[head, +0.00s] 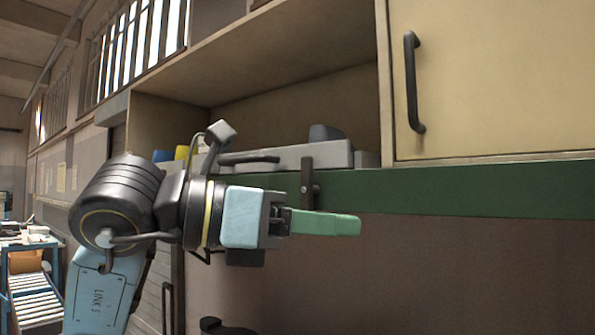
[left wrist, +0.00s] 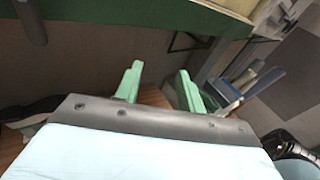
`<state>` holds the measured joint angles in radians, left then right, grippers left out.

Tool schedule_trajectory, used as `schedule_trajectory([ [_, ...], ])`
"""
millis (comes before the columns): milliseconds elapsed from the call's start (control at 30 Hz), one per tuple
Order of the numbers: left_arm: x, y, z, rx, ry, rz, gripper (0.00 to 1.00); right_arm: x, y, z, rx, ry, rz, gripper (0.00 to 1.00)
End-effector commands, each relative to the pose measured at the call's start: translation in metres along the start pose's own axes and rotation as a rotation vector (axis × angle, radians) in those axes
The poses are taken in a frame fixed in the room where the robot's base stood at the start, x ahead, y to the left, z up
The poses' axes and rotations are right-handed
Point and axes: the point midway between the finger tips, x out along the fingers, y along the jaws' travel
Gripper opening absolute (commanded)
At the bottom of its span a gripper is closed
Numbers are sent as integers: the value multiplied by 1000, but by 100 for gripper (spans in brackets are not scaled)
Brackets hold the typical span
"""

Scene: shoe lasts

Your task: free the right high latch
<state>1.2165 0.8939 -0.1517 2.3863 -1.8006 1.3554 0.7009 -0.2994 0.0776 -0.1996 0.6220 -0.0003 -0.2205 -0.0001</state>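My right gripper is not in view.
A cream cabinet door (head: 490,75) with a black handle (head: 413,82) is at the right. The shelf above the rail holds a long grey box (head: 290,157) and blue and yellow items. The brown wall below the green rail (head: 450,190) is clear at the right.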

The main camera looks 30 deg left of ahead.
Motion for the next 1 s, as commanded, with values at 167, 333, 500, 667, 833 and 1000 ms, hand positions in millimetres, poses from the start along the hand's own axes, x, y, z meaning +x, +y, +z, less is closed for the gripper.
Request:
schedule_trajectory([
  [167,-61,43,42,63,-81,402,39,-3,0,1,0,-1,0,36],
  [333,-94,60,56,48,-132,572,39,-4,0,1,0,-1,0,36],
  [500,-87,70,60,41,-134,594,39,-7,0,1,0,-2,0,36],
  [667,-62,86,64,40,-131,591,39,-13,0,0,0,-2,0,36],
  [833,-31,107,70,41,-131,590,39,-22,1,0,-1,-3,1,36],
  [1000,-7,123,74,42,-134,590,39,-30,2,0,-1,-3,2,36],
])
